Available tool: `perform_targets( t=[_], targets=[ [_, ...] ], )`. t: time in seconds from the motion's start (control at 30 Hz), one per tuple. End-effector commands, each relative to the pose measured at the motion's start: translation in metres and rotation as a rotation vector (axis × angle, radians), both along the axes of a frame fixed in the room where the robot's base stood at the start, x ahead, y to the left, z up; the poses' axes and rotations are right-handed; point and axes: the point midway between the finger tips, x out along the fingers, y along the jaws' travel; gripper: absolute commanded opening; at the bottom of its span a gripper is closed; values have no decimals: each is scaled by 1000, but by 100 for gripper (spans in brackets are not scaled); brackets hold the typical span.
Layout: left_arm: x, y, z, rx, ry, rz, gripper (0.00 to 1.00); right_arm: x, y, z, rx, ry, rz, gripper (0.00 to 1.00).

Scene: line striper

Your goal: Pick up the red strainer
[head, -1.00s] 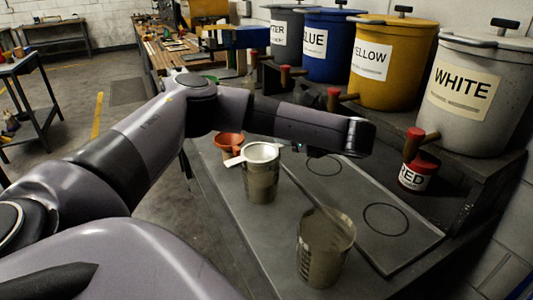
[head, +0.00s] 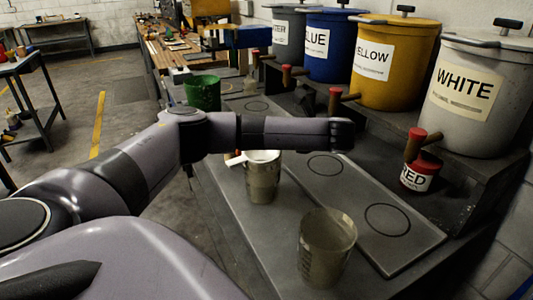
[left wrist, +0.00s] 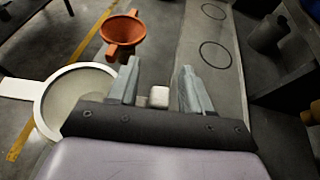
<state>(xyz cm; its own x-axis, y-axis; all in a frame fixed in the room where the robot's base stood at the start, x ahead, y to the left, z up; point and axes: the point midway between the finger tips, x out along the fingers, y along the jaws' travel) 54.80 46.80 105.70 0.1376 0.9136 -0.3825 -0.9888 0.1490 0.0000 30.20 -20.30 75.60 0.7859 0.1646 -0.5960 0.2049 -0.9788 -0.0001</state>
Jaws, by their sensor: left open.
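The red strainer (left wrist: 124,28), an orange-red bowl with a short handle, lies beyond my left gripper, up and left in the left wrist view. In the head view my left arm hides it. My left gripper (left wrist: 158,72) is open, with nothing between its fingertips, and is apart from the strainer. In the head view its wrist end (head: 342,134) is above the bench, and its fingers cannot be made out. A white strainer (head: 262,156) sits on a metal cup (head: 262,184); it also shows left of the gripper in the wrist view (left wrist: 48,120). My right gripper is not in view.
Another metal cup (head: 326,247) stands at the bench's front. A green pail (head: 202,92) stands farther back. A dark plate with ring marks (head: 410,240) lies along the bench. Blue, yellow (head: 392,62) and white (head: 475,97) drums with taps line the right; a red can (head: 420,174) stands below.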

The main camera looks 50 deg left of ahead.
Motion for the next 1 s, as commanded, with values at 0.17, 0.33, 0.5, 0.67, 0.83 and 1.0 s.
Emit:
perform_targets(
  t=[0.17, 0.33, 0.5, 0.67, 0.83, 1.0],
  targets=[
    [0, 0, 0, 0, 0, -1, 49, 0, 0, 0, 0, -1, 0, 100],
    [0, 0, 0, -1, 0, -1, 0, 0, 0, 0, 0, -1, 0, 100],
    [0, 0, 0, 0, 0, -1, 0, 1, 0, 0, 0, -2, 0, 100],
    [0, -1, 1, 0, 0, -1, 0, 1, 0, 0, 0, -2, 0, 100],
    [1, 0, 11, 0, -3, -1, 0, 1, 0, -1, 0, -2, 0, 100],
    [1, 0, 37, -1, -7, 0, 0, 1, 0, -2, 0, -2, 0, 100]
  ],
)
